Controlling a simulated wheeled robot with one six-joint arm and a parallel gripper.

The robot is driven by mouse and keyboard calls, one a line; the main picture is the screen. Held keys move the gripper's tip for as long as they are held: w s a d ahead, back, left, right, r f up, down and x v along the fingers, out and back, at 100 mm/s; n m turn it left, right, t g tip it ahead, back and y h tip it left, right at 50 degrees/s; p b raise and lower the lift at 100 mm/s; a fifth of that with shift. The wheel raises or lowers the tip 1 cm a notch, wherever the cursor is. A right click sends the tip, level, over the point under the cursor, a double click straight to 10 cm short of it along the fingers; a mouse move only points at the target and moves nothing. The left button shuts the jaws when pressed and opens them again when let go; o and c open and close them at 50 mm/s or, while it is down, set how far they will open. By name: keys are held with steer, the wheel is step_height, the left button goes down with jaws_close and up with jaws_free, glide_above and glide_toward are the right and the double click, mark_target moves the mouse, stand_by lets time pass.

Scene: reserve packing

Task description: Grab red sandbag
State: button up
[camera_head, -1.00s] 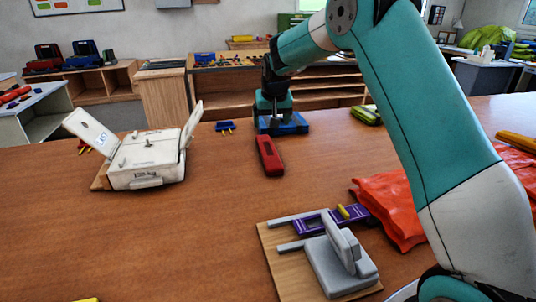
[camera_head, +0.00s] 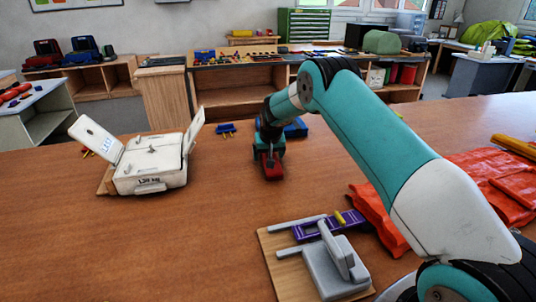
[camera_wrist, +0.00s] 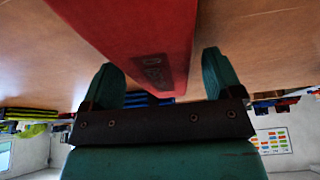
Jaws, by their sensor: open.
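In the wrist view the red sandbag (camera_wrist: 140,35) runs between the two green fingers of my gripper (camera_wrist: 160,80).
A blue object (camera_head: 296,128) lies just behind my gripper. A white device with raised flaps (camera_head: 150,170) stands at left. A wooden board (camera_head: 290,275) with a grey press and purple part is in front. Orange-red cloth (camera_head: 460,180) lies at right.

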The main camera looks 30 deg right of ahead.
steer(key=shift+f, duration=0.1)
steer(key=shift+c, duration=0.2)
steer(key=c, duration=1.1)
steer(key=shift+c, duration=0.4)
steer(key=shift+r, duration=0.2)
